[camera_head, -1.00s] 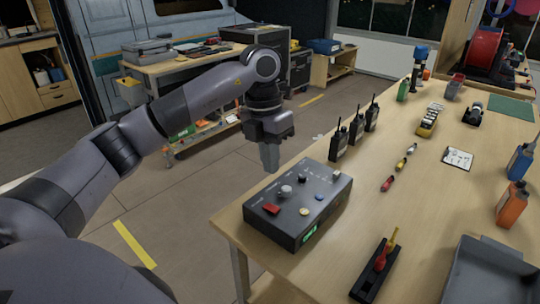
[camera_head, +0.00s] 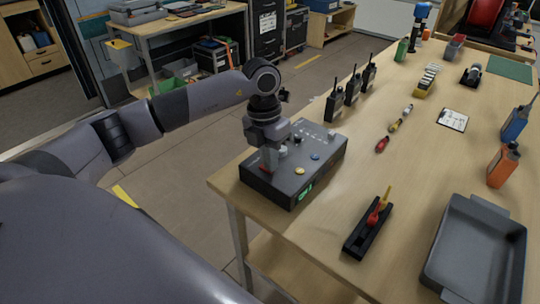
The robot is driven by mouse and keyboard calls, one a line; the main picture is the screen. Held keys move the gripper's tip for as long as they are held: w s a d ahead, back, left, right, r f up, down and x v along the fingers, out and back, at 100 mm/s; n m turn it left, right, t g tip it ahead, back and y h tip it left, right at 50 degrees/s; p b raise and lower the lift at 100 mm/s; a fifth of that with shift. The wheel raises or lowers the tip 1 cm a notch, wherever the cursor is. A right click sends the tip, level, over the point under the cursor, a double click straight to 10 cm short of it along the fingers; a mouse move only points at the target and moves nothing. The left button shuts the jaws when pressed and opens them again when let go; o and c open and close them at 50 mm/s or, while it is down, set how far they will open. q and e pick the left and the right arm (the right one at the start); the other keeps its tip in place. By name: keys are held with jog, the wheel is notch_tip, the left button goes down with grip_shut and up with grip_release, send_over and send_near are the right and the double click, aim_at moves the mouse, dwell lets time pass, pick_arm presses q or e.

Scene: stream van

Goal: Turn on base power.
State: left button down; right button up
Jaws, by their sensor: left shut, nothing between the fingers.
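The base is a dark grey box (camera_head: 322,168) near the left edge of the wooden table. A green display (camera_head: 305,192) is lit on its front. A yellow button (camera_head: 300,171), a blue button (camera_head: 315,156) and a small white part (camera_head: 332,134) show on its top. A red switch (camera_head: 264,168) at its left corner is partly hidden by my left gripper (camera_head: 270,164). That gripper is shut, points down and is empty at the box's left end. I cannot tell whether it touches the switch. My right gripper is not in view.
Black radios (camera_head: 352,91) stand behind the box. A black holder (camera_head: 367,228) with a red and yellow tool lies to its right. A grey tray (camera_head: 476,245) is at the lower right.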

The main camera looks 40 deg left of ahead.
pick_arm(q)
jog(key=shift+d+f, duration=0.1)
jog(key=shift+f, duration=0.3)
jog(key=shift+r, duration=0.15)
jog(key=shift+a+r, duration=0.1)
jog(key=shift+a, duration=0.8)
jog(key=shift+d+r, duration=0.1)
